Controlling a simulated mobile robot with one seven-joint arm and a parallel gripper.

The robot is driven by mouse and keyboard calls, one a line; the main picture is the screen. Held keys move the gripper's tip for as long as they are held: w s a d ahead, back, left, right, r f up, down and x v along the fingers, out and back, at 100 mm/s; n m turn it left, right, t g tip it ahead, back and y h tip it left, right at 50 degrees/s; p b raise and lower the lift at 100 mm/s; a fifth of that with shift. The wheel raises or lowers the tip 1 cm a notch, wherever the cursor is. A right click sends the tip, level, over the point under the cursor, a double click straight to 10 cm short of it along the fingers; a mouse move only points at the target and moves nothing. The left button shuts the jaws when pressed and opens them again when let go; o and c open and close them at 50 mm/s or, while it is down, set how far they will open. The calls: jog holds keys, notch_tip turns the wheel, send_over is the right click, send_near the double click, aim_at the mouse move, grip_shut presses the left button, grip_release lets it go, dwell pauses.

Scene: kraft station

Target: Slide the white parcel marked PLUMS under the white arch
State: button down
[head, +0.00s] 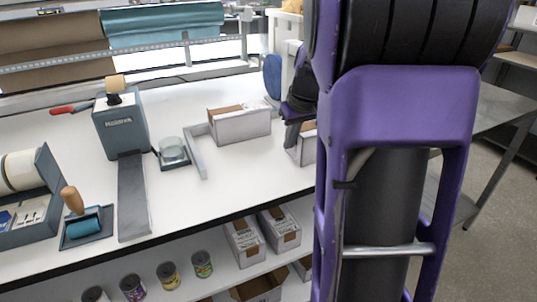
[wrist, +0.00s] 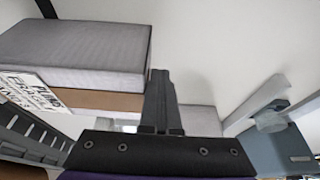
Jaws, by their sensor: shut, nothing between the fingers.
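The white parcel marked PLUMS (wrist: 75,55) fills the left of the wrist view, its label on the near left corner and a brown band along its lower side. My gripper (wrist: 160,90) is shut and empty, its fingers just right of the parcel's end; I cannot tell if they touch it. In the head view my gripper (head: 297,108) is low over the table, mostly behind my purple arm. Two white parcels, one open to view (head: 240,124) and one partly hidden (head: 308,148), flank it; no marking is readable there. A tall white structure (head: 287,45), possibly the arch, is mostly hidden.
A grey dispenser (head: 121,125) and tape holder (head: 30,190) stand left. The table front (head: 235,190) is clear.

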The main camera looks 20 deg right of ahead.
aim_at(306, 129)
jog(key=shift+d, duration=0.1)
jog(key=shift+w+d, duration=0.2)
jog(key=shift+d, duration=1.35)
jog(key=shift+w+d, duration=0.1)
jog(key=shift+d, duration=0.45)
jog(key=shift+a, duration=1.1)
notch_tip(306, 129, up, 10)
jog(key=a+p, duration=0.2)
jog(key=p, duration=0.5)
